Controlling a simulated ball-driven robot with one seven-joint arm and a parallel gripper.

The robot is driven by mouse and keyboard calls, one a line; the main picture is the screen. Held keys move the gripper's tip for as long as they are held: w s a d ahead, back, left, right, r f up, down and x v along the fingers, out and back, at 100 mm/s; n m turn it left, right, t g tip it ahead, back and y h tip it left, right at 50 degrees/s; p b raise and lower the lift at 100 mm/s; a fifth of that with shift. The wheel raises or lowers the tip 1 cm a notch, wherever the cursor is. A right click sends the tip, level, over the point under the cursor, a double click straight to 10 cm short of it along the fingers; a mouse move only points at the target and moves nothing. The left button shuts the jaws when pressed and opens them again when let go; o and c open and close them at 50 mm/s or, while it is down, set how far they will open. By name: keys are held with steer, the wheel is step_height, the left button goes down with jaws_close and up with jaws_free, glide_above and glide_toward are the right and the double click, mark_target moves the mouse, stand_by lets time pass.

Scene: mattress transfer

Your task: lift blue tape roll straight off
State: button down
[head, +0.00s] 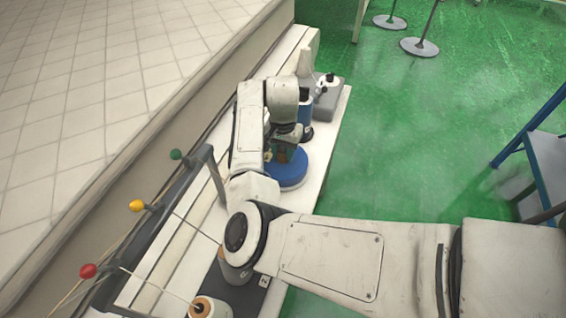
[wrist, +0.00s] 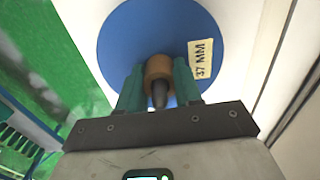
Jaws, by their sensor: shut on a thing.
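The blue tape roll (wrist: 145,30) is a wide blue disc with a pale "37 MM" label (wrist: 203,60). Its brown core (wrist: 158,68) surrounds a dark pointed post (wrist: 159,94). My gripper (wrist: 158,86) has teal fingers on both sides of the brown core and is shut on it. In the head view the blue roll (head: 290,177) lies flat at the white bench, under my gripper (head: 286,152). My arm hides part of it. I cannot tell whether the roll is raised off its support.
A white bench (head: 335,108) holds a grey block (head: 328,103) and a blue cylinder (head: 305,108) beyond the roll.

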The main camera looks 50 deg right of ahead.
stand_by(0.4)
step_height(320, 180, up, 18)
steer(key=b, duration=0.1)
stand_by(0.6)
